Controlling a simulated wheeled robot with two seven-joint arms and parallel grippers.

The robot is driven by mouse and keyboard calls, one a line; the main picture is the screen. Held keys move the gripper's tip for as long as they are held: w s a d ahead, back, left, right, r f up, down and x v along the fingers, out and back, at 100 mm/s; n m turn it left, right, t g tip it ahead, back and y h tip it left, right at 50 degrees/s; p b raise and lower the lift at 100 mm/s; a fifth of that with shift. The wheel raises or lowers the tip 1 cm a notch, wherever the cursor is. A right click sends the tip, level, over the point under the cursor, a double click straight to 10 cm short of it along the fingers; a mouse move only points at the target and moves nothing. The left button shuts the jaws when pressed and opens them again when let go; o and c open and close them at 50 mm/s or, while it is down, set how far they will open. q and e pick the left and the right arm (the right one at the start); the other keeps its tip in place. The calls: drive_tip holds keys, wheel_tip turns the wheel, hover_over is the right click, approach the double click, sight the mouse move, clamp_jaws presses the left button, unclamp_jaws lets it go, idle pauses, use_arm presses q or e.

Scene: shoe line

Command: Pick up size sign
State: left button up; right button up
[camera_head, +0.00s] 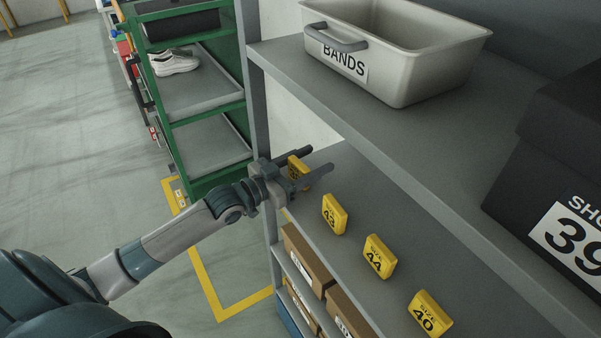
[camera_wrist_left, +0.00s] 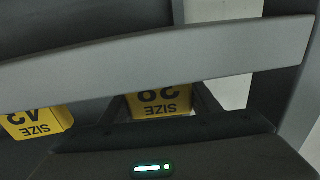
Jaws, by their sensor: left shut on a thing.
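Several yellow size signs stand in a row on the grey middle shelf in the head view: the 43 sign (camera_head: 334,214), the 44 sign (camera_head: 379,257) and the 40 sign (camera_head: 430,313). My left gripper (camera_head: 306,168) is at the far end of the row, shut on another yellow size sign (camera_head: 297,172). In the left wrist view this sign (camera_wrist_left: 160,102) appears upside down between the fingers and seems to read 38. The 43 sign (camera_wrist_left: 38,122) shows beside it at the left. Whether the held sign touches the shelf is unclear. My right gripper is not in view.
A grey bin marked BANDS (camera_head: 395,50) and a black shoe box marked 39 (camera_head: 560,190) stand on the upper shelf (camera_head: 400,140), which overhangs the signs. Cardboard boxes (camera_head: 308,262) sit below. A green rack (camera_head: 205,130) with white shoes (camera_head: 174,63) stands behind.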

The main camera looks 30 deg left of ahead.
use_arm(q)
drive_tip(key=shift+r+b, duration=0.4)
drive_tip(key=shift+r, duration=0.5)
wheel_tip(320, 180, up, 2)
drive_tip(key=shift+r+b, duration=0.25)
drive_tip(key=shift+b, duration=0.25)
drive_tip(key=w+d+r+b, duration=0.2)
drive_tip(key=d+r, duration=0.4)
drive_tip(key=d, duration=0.5)
drive_tip(key=shift+w+d+r, duration=0.2)
drive_tip(key=shift+w+r, duration=0.05)
drive_tip(key=shift+r, duration=0.15)
